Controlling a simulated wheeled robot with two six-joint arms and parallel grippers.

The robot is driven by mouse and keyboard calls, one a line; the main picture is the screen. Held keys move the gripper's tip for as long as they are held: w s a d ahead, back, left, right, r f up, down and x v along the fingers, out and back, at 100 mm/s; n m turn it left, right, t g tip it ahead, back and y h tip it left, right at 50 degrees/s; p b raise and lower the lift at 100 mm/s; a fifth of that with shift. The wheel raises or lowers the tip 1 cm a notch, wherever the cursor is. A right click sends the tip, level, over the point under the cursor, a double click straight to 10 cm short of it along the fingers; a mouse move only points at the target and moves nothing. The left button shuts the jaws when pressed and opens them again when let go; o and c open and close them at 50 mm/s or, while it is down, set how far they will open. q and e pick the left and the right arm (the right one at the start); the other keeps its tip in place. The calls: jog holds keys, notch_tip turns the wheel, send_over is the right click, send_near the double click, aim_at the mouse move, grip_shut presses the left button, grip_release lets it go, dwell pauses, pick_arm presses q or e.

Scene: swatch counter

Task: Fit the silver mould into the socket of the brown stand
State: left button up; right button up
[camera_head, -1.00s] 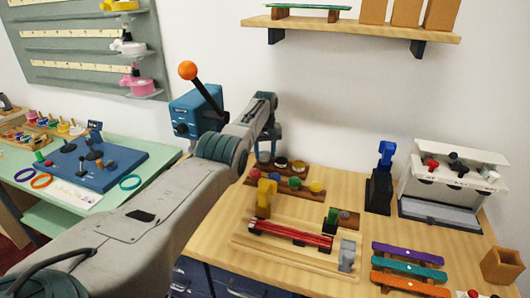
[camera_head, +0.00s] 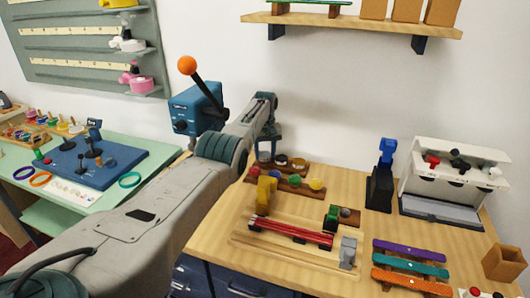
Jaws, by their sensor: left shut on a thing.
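My left gripper (camera_head: 267,146) is at the back of the wooden counter, at the end of the arm that crosses the picture from the left. It points down and is shut on a small greyish piece, seemingly the silver mould (camera_head: 264,156), mostly hidden by the fingers. Just right of it is a brown stand (camera_head: 290,166) with dark and pale round pieces in it. The held piece is at the stand's left end; I cannot tell whether it is seated or above it. The socket is hidden. My right gripper is not in view.
In front is another brown stand with red, green (camera_head: 295,181) and yellow pieces. A yellow clamp (camera_head: 264,192), red bars (camera_head: 290,233) and a grey block (camera_head: 348,252) are on a wooden board. A blue-black device (camera_head: 381,180) and white rack (camera_head: 450,180) stand right.

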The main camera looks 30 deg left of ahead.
pick_arm(q)
jog(key=o, duration=1.2)
notch_tip(320, 180, up, 11)
jog(key=shift+b, duration=0.3)
jog(key=shift+f, duration=0.15)
